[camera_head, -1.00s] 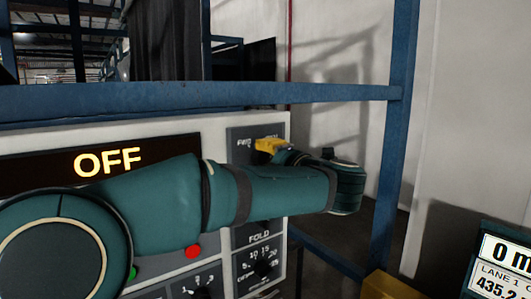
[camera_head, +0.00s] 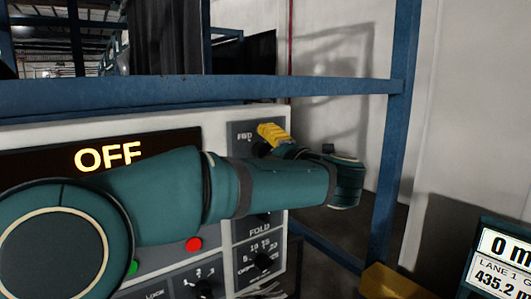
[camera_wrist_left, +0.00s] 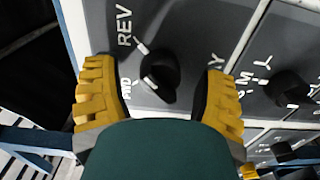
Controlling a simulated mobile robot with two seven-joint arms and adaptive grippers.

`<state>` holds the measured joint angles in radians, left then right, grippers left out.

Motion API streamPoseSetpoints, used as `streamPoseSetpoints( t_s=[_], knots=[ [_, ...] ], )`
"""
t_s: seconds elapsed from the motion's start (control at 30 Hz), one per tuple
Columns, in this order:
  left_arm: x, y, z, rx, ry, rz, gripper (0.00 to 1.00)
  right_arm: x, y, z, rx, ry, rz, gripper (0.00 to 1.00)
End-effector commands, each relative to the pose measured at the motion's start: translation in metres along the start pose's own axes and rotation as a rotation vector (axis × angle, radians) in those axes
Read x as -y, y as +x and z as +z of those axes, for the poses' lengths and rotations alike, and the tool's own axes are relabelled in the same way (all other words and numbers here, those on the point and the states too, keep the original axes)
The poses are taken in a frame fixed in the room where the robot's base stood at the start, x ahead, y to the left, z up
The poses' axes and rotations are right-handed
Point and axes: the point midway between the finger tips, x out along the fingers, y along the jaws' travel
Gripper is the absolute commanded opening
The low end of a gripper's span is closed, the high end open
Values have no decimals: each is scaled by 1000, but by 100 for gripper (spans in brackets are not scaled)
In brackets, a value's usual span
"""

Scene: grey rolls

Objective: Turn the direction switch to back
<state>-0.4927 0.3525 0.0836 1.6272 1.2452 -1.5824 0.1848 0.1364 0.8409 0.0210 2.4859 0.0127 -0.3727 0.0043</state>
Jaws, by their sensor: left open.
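The direction switch is a black rotary knob (camera_wrist_left: 160,76) on a dark grey plate, seen close in the left wrist view. The label REV stands beside it, and a second, partly hidden label lies nearer my wrist. White tick marks show at its edge; I cannot tell for sure which one it points to. My left gripper (camera_wrist_left: 157,90) is open, with one yellow finger on each side of the knob and visible gaps to both. In the head view the yellow fingers (camera_head: 273,134) cover part of the switch plate (camera_head: 240,131) and hide most of the knob. My right gripper is not in view.
The control panel has a lit OFF display (camera_head: 108,156), a red button (camera_head: 194,244), a green button (camera_head: 132,267) and a FOLD dial (camera_head: 263,261). A blue frame rail (camera_head: 200,90) runs above it. My left arm crosses in front of the panel.

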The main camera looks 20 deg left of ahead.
Motion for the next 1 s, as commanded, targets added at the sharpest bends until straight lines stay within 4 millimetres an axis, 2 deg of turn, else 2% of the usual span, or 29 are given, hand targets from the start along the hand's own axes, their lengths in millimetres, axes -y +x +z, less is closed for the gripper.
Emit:
streamPoseSetpoints(
  t_s=[0.13, 0.27, 0.5, 0.7, 0.83, 1.0],
  knots=[
    [0, -4, 1, 2, 0, 0, 71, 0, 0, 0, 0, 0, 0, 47],
    [0, -20, 1, 5, -1, 1, 71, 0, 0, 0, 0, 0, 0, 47],
    [0, -68, 1, 5, -1, 1, 71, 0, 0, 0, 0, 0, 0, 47],
    [0, -102, 1, 3, 0, 0, 71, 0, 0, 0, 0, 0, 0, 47],
    [0, -114, 0, 1, 1, 1, 71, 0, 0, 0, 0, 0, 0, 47],
    [0, -120, 0, 0, 1, 0, 71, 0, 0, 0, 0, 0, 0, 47]
  ],
)
